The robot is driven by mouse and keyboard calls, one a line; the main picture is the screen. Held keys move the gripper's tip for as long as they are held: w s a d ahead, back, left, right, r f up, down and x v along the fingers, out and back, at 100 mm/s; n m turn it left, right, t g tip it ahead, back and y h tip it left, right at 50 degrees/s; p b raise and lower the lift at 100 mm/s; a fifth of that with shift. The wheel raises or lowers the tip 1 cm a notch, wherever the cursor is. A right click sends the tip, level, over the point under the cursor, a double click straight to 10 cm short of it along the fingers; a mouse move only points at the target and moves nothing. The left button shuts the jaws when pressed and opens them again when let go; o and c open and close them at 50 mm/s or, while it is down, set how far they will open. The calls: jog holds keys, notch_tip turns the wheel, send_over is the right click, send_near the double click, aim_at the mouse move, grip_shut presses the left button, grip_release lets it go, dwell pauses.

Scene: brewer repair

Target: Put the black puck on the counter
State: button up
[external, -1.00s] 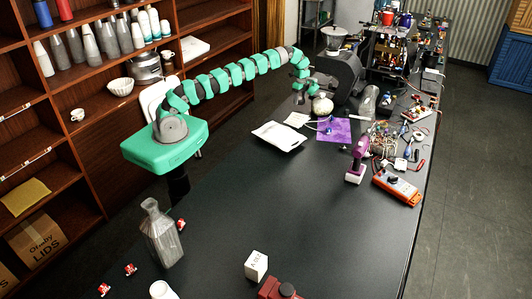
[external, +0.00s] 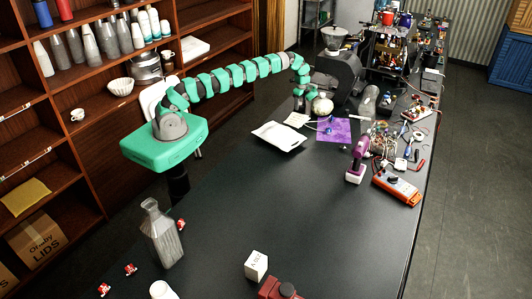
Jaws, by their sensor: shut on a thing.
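My green and black arm reaches across from the left to the far left edge of the counter (external: 285,215). My gripper (external: 302,104) points down, just left of the dark machine (external: 343,72). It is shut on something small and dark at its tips. The thing is too small here to tell for sure whether it is the black puck. I cannot tell whether it touches the counter. No other black puck can be made out.
A pale round thing (external: 322,106) is right beside my gripper. A white tray (external: 278,136) and a purple mat (external: 335,131) lie nearer. A purple drill (external: 358,158), an orange meter (external: 397,187) and loose wires crowd the right. The counter's middle is clear.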

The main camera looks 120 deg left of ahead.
aim_at(301, 104)
jog(key=o, duration=1.1)
jog(key=shift+o, duration=0.2)
notch_tip(301, 104, up, 7)
jog(key=shift+r+b, duration=0.15)
jog(key=shift+b, duration=0.2)
notch_tip(301, 104, up, 5)
jog(key=p, duration=0.4)
jog(key=shift+p, duration=0.3)
